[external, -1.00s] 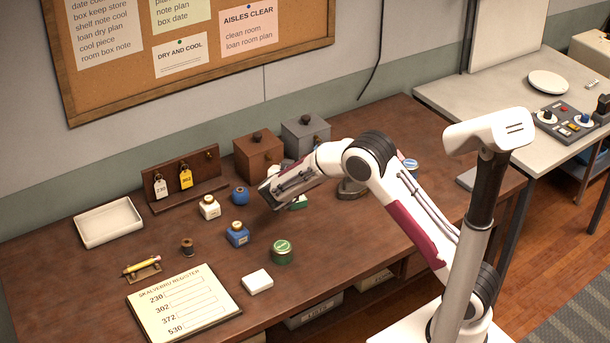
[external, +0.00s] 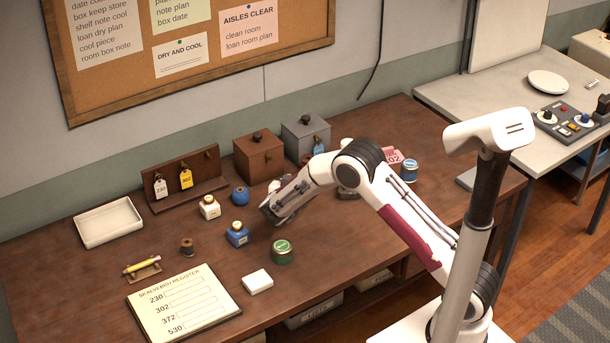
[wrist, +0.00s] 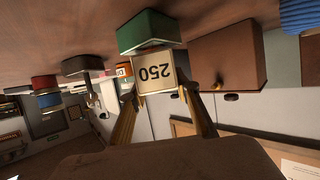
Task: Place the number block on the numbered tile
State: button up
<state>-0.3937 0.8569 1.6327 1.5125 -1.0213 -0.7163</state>
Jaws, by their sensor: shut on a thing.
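My gripper (external: 268,213) is low over the middle of the brown table in the external view, behind a green-lidded tin. In the wrist view my gripper (wrist: 158,88) is shut on a cream block (wrist: 155,74) marked 250, seen upside down between the two fingers. The held block cannot be made out in the external view. A green block (wrist: 147,30) is just beyond it in the wrist view. A pink piece (external: 394,156) ending in "02" is partly hidden behind my arm; I cannot tell whether it is a block or a tile.
The green tin (external: 282,251), a blue bottle (external: 237,235) and a white block (external: 257,281) are near my gripper. A register sheet (external: 183,302) lies at the front left. Tags hang on a wooden rack (external: 206,163). Brown (external: 258,158) and grey (external: 306,137) boxes stand behind.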

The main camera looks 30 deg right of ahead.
jog(key=shift+f, duration=0.3)
jog(key=o, duration=1.1)
jog(key=shift+r, duration=0.2)
jog(key=v, duration=1.2)
